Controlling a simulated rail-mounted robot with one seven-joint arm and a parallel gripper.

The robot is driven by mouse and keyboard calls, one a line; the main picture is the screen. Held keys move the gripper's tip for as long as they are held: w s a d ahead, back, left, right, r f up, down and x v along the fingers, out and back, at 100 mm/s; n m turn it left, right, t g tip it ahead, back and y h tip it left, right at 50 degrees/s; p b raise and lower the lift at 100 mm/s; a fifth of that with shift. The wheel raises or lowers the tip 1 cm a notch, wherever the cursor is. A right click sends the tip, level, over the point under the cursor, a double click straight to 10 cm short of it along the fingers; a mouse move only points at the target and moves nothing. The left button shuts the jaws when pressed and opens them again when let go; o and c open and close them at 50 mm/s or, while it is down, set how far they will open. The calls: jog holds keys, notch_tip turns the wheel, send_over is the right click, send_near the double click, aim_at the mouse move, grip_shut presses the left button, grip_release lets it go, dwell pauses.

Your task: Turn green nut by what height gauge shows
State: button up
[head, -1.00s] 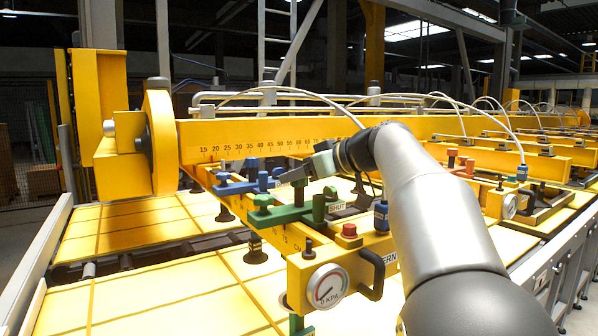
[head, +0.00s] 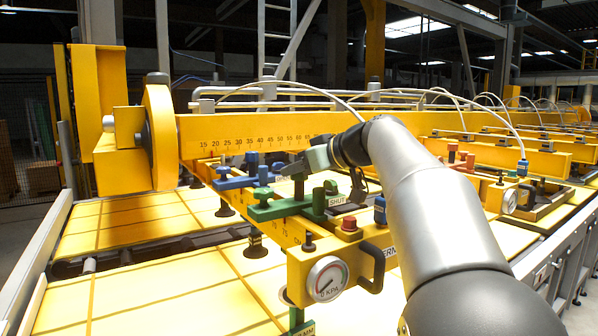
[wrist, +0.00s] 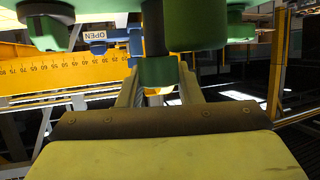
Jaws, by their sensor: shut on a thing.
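My gripper (wrist: 157,88) is shut on a green nut (wrist: 155,71), which sits between its two fingers in the wrist view. The nut is right beside a larger green body (wrist: 185,38) that fills the top of that view. In the head view my gripper (head: 294,171) is above the green clamp (head: 280,209) on the yellow cross arm, and I cannot make out the held nut clearly there. A green plate (head: 301,328) with letters ending in MM shows at the bottom edge. Its reading is cut off, and I cannot tell whether it is the height gauge.
A round KPA dial (head: 328,279) and a red button (head: 349,223) are on the cross arm's near end. A blue clamp (head: 234,181) is close behind the green one. The yellow main beam (head: 240,130) carries a number scale. Yellow panels (head: 170,285) lie below.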

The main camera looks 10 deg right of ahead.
jog(key=shift+f+m+t+h+b, duration=0.1)
jog(key=shift+m+t+h+b, duration=0.65)
jog(key=shift+m+h, duration=0.3)
jog(key=m+h, duration=0.2)
jog(key=m+t+h, duration=0.1)
jog(key=m+h, duration=0.1)
jog(key=shift+a+r+h+p, duration=0.1)
jog(key=shift+r+h+p, duration=0.1)
jog(key=shift+h+p, duration=0.15)
jog(key=m+h, duration=0.1)
jog(key=m+h+b, duration=0.1)
jog(key=shift+f+m+h, duration=0.2)
jog(key=shift+m+h, duration=0.05)
jog(key=shift+h, duration=0.15)
jog(key=m+h+b, duration=0.2)
jog(key=h, duration=0.1)
jog(key=shift+w+f+m+g, duration=0.15)
jog(key=shift+m+g, duration=0.1)
jog(key=shift+m, duration=0.15)
jog(key=m+g+h, duration=0.1)
jog(key=m+h, duration=0.2)
jog(key=shift+r+g+b, duration=0.2)
jog(key=shift+g+b, duration=0.2)
jog(key=shift+m+g+h+p, duration=0.35)
jog(key=shift+m+g+h, duration=0.55)
jog(key=shift+m+h, duration=0.25)
jog(key=shift+f+m, duration=0.1)
jog(key=shift+m, duration=0.15)
